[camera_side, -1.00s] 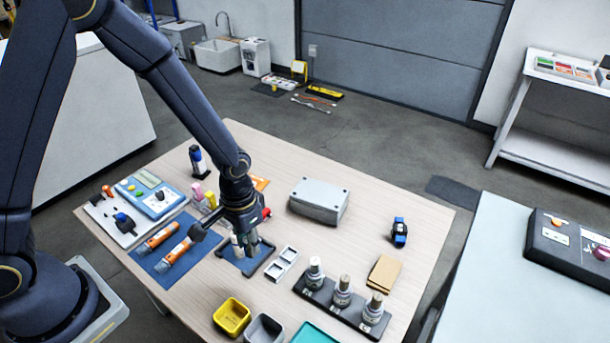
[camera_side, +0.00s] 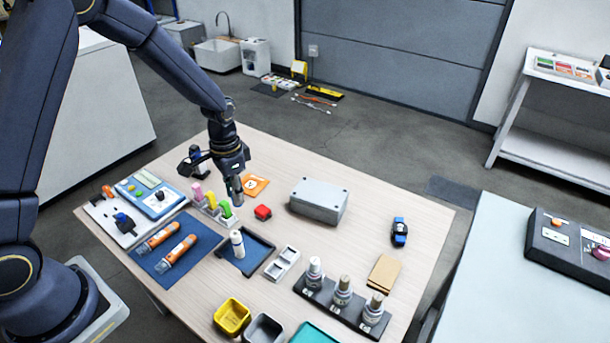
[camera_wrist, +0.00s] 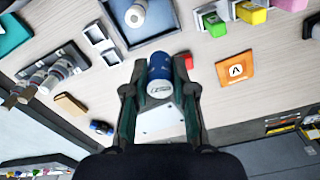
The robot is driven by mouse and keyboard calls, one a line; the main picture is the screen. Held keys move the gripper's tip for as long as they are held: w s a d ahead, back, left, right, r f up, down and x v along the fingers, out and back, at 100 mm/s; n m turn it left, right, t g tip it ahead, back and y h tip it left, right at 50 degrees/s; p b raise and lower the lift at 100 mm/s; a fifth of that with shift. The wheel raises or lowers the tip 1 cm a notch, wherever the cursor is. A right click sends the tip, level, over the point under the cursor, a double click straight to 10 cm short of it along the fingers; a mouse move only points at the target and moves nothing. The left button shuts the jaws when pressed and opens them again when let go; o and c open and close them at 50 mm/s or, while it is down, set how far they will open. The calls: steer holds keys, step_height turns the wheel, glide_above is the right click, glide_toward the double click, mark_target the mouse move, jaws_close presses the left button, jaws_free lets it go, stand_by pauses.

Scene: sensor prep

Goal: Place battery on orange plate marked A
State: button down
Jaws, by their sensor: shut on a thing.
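My gripper (camera_side: 235,197) is raised above the table near the coloured blocks. In the wrist view its fingers (camera_wrist: 160,80) are shut on a blue cylinder with a white label (camera_wrist: 159,70), which looks like the battery. In the side view the fingers mostly hide it. The orange plate marked A (camera_side: 254,187) lies flat on the table, just right of and behind the gripper. It also shows in the wrist view (camera_wrist: 236,70), right of the held battery and apart from it. Nothing rests on the plate.
A blue tray (camera_side: 257,264) holds a white bottle (camera_side: 237,243). Pink, yellow and green blocks (camera_side: 211,206) stand in holders close to the gripper. A red object (camera_side: 263,212) lies in front of the plate, and a grey box (camera_side: 319,201) stands to its right.

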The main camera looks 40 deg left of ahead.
steer(key=a, duration=0.2)
steer(key=w+a+n, duration=0.1)
steer(key=a, duration=0.2)
steer(key=a+f+n, duration=0.1)
steer(key=a, duration=0.2)
steer(key=shift+w+a, duration=0.2)
steer(key=shift+w, duration=0.05)
steer(key=w+a+f, duration=0.2)
steer(key=w+f, duration=0.2)
steer(key=w, duration=0.4)
glide_above(251, 193)
steer(key=f, duration=0.5)
steer(key=shift+s+d, duration=0.15)
steer(key=shift+s, duration=0.25)
steer(key=shift+w+f, duration=0.25)
steer(key=shift+f, duration=0.15)
steer(key=shift+w+f, duration=0.1)
steer(key=shift+f, duration=1.45)
steer(key=shift+f, duration=0.15)
steer(key=c, duration=0.9)
jaws_free()
steer(key=shift+c, duration=0.2)
